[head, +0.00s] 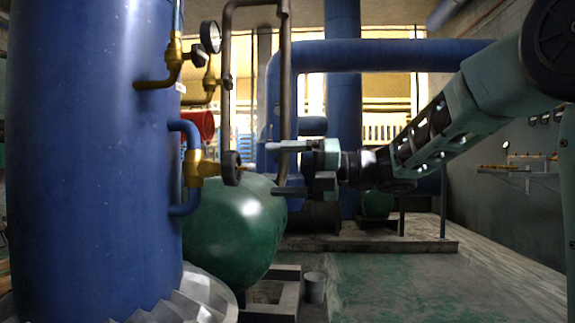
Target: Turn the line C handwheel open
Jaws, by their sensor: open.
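A brass valve (199,169) sits on a blue looped pipe at the right side of the large blue column. A small dark handwheel (231,168), seen nearly edge-on, is at the valve's right end. No line letter is readable, so I cannot tell from a label that it is line C. My gripper (270,168) reaches in from the right with its fingers pointing left, one above the other. It is open and empty, a short gap to the right of the handwheel in the picture, at about its height. Depth between them is unclear.
The blue column (90,150) fills the left side. A gauge (210,37) and more brass fittings (173,60) are above the valve. A brown pipe (226,100) runs close above the handwheel. A green tank (235,230) lies below. The floor at right (430,290) is clear.

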